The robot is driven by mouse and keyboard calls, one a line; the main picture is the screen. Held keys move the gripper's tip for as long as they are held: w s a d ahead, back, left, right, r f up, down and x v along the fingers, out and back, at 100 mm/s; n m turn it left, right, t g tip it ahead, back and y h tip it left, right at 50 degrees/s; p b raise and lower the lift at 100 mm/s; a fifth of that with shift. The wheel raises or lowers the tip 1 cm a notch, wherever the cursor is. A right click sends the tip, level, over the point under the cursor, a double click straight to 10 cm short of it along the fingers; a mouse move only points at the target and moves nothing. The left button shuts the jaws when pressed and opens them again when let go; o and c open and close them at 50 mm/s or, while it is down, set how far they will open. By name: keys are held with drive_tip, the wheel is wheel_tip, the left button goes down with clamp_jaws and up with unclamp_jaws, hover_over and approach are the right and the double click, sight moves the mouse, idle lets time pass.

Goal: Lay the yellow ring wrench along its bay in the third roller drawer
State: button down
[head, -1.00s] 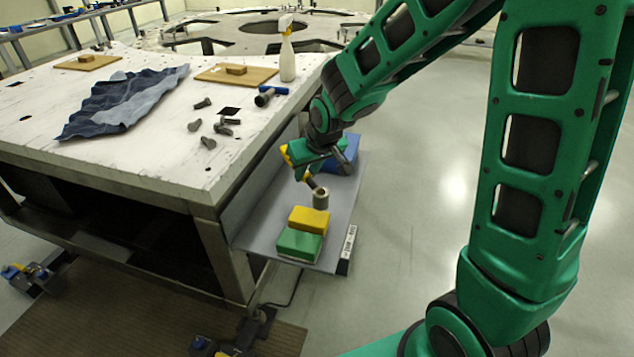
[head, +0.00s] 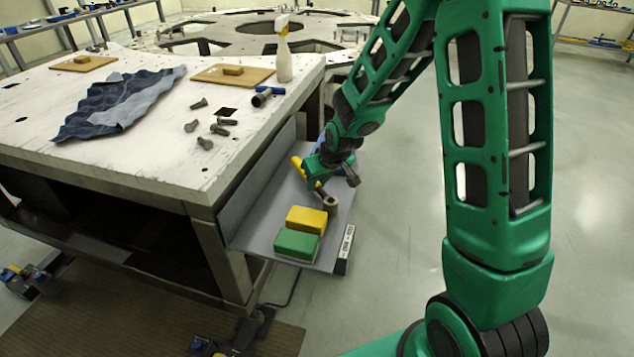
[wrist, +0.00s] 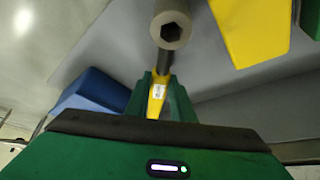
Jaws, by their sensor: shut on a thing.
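My gripper (head: 324,172) is shut on the yellow-handled wrench (head: 297,162) above a grey side shelf. In the wrist view the wrench's yellow shank (wrist: 156,99) sits between my fingers (wrist: 160,95). Its dark neck leads to a grey round end (wrist: 171,24) with a hexagonal hole, pointing away from my gripper. In the head view this end (head: 330,204) is low over the shelf, close to a yellow block; I cannot tell whether it touches the shelf. Part of the wrench is hidden by my gripper. No roller drawer or bay can be made out.
The grey shelf (head: 262,222) juts from the white table (head: 120,160). It bears a yellow block (head: 306,219), a green block (head: 297,245) and a blue block (wrist: 92,92), mostly hidden in the head view. Bolts, cloth and a spray bottle (head: 284,55) lie or stand on the table. Open floor lies right.

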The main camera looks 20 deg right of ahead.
drive_tip(key=c, duration=1.5)
unclamp_jaws()
drive_tip(key=shift+c, duration=0.2)
drive_tip(key=a+v, duration=0.1)
drive_tip(key=v, duration=1.1)
drive_tip(key=s+d+r+m+g, duration=0.2)
drive_tip(key=s+d, duration=0.5)
drive_tip(key=s, duration=0.5)
drive_tip(key=s+d+r+m+g+h, duration=0.1)
drive_tip(key=s+d+m, duration=0.3)
drive_tip(key=s+d, duration=0.4)
drive_tip(key=s+r+g, duration=0.1)
drive_tip(key=s, duration=0.3)
drive_tip(key=shift+d+r+h, duration=0.3)
drive_tip(key=shift+r, duration=0.1)
drive_tip(key=shift+o, duration=0.5)
drive_tip(key=s+m+g+y, duration=0.1)
drive_tip(key=s+m, duration=0.1)
drive_tip(key=s, duration=0.6)
drive_tip(key=shift+d+r+g, duration=0.25)
drive_tip(key=shift+g, duration=0.05)
